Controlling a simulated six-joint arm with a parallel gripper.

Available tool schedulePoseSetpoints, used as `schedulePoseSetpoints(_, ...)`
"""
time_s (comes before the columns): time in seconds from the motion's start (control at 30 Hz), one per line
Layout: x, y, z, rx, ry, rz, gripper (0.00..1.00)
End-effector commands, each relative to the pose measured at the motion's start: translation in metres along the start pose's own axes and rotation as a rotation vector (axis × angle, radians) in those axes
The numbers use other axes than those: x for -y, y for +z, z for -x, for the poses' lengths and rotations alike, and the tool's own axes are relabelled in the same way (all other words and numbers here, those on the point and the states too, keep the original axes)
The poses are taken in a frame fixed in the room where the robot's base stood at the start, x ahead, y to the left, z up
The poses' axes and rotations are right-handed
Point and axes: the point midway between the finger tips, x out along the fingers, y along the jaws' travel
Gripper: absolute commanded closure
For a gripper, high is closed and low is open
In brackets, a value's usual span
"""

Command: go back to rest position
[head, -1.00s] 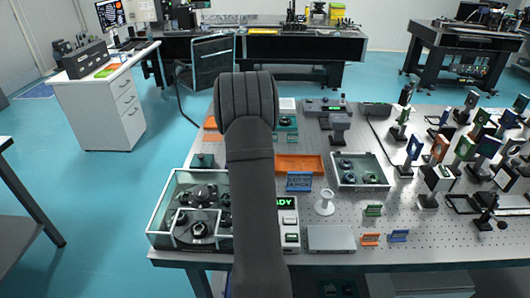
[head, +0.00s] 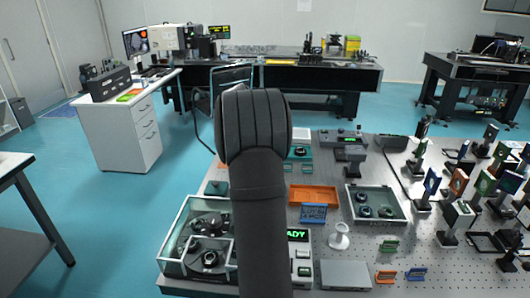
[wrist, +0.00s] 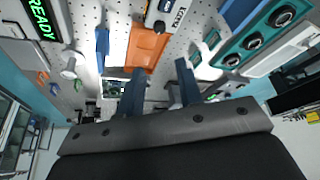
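My gripper (wrist: 160,88) shows in the wrist view with its two dark fingers spread apart. Nothing is held between the fingertips. Beyond them is the perforated optical table (wrist: 205,22) with an orange tray (wrist: 146,46). In the head view my arm rises in the foreground over the table (head: 345,262), and its thick upper joint hides the gripper.
A glass-walled box (head: 185,240) stands at the table's front left, beside a device with a green READY display (head: 297,235). A white stand (head: 340,236), grey box (head: 345,274), orange tray (head: 314,195) and lens tray (head: 378,205) lie right of my arm. Several optics mounts crowd the right.

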Motion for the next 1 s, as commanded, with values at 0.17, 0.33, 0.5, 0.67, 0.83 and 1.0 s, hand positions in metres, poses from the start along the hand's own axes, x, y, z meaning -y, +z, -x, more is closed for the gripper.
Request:
schedulePoseSetpoints(0.17,0.000,0.000,-0.002,0.000,0.000,0.000,0.67)
schedulePoseSetpoints(0.33,0.000,0.000,-0.019,0.001,0.003,0.000,0.67)
schedulePoseSetpoints(0.5,-0.001,0.000,-0.051,0.002,0.005,0.000,0.67)
schedulePoseSetpoints(0.67,-0.001,0.000,-0.083,0.001,0.004,0.000,0.67)
schedulePoseSetpoints(0.83,-0.001,0.000,-0.117,0.001,0.004,0.001,0.67)
schedulePoseSetpoints(1.0,-0.001,0.000,-0.147,0.001,0.004,0.000,0.67)
